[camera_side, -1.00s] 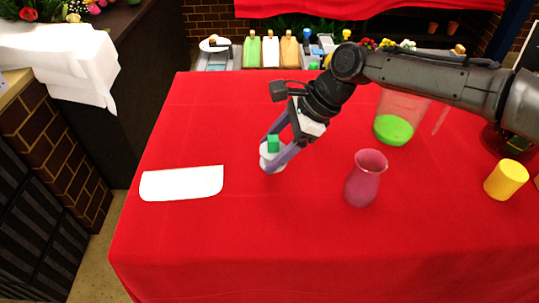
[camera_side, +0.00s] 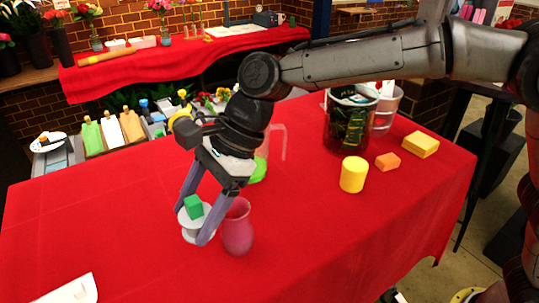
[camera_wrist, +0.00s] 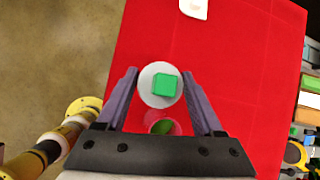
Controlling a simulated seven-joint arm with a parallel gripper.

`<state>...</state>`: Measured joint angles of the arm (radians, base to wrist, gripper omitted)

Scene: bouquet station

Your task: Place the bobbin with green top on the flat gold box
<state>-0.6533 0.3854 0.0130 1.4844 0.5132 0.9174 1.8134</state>
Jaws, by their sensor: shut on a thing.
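The bobbin (camera_side: 190,232) is white with a green cube (camera_side: 194,207) on top. My gripper (camera_side: 197,221) is shut on it and holds it upright, beside the pink vase. In the wrist view the white bobbin (camera_wrist: 147,94) with its green top sits between my fingers (camera_wrist: 160,88). A flat yellow-gold box (camera_side: 420,144) lies on the red table at the far right, well away from my gripper. The bobbin's lower part is partly hidden by a finger, and I cannot tell its exact height above the cloth.
The pink vase (camera_side: 237,235) stands just right of my gripper. A clear pitcher with green content (camera_side: 258,170) is behind it. A yellow cylinder (camera_side: 353,175), an orange block (camera_side: 387,161) and a dark container (camera_side: 348,122) stand towards the box. The front right cloth is clear.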

